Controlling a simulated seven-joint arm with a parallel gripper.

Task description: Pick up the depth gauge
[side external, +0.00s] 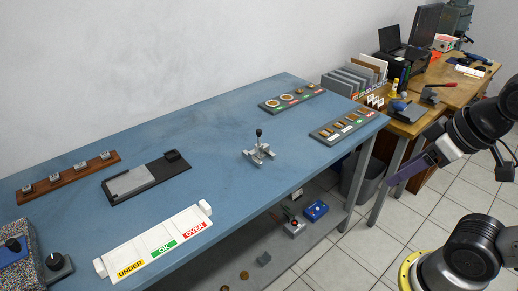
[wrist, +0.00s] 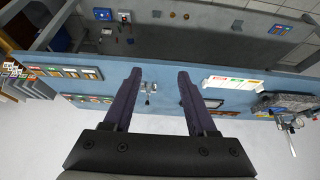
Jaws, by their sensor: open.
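A small grey metal device with an upright stem and black knob (side external: 258,152) stands alone near the middle of the blue table; it looks like the depth gauge, though I cannot be certain. It also shows in the wrist view (wrist: 148,88), between and beyond my fingers. My gripper (side external: 395,180) has purple fingers and is off the table's right side, well apart from the device. In the wrist view my gripper (wrist: 159,74) has its two fingers spread, with nothing held between them.
A white UNDER/OK/OVER tray (side external: 150,248) lies at the table's front edge. A black-and-grey plate (side external: 145,180) and a wooden rack (side external: 70,180) are to the left. Two labelled trays (side external: 342,124) (side external: 292,98) lie to the right. Table (side external: 220,130) around the device is clear.

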